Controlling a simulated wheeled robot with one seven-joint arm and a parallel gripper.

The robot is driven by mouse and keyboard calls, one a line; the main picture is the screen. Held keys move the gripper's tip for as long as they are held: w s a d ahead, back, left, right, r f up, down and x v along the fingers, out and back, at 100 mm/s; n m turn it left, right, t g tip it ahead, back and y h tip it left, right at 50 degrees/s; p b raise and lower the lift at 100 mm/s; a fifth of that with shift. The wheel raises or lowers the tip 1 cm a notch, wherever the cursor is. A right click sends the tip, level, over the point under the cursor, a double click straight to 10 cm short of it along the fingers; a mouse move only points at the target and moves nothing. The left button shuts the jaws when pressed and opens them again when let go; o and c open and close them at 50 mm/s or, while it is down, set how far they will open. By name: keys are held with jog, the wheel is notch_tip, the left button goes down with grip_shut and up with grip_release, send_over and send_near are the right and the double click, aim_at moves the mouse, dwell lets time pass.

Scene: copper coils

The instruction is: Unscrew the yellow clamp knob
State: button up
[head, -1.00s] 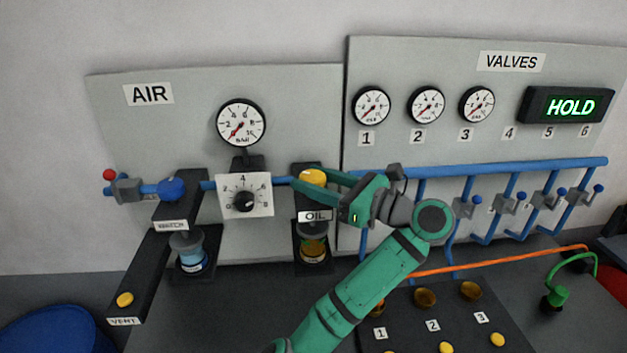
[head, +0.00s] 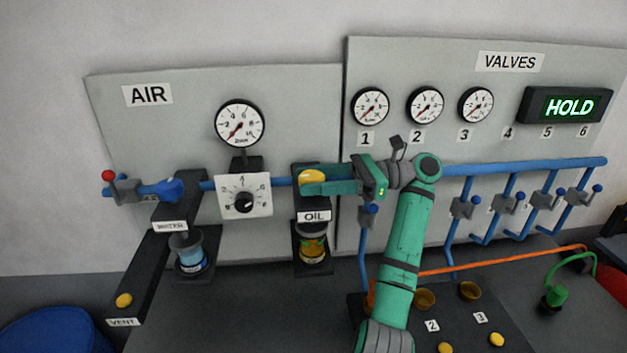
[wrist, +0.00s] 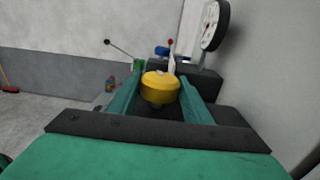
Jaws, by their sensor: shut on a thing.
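The yellow clamp knob (head: 312,176) sits on top of the black block (head: 303,195) above the OIL label. In the wrist view the knob (wrist: 160,87) is round and lies between my two green fingers. My gripper (head: 314,180) reaches it from the right and is shut on it. In the head view the near finger covers part of the knob's right side. The oil bowl (head: 313,247) hangs below the block, with amber liquid in it.
A regulator dial (head: 244,196) and the WATER unit (head: 190,252) stand to the left. The blue pipe (head: 530,166) runs along the panel behind my arm. The VALVES panel (head: 440,75) shows a HOLD display (head: 568,107).

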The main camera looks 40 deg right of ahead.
jog(key=shift+w+a+n+g, duration=0.1)
jog(key=shift+a+n+g, duration=0.05)
jog(key=shift+n+g, duration=0.2)
dwell(0.3)
jog(key=o, duration=1.1)
jog(key=shift+c, duration=0.2)
jog(key=v, duration=1.1)
jog(key=shift+f, duration=0.15)
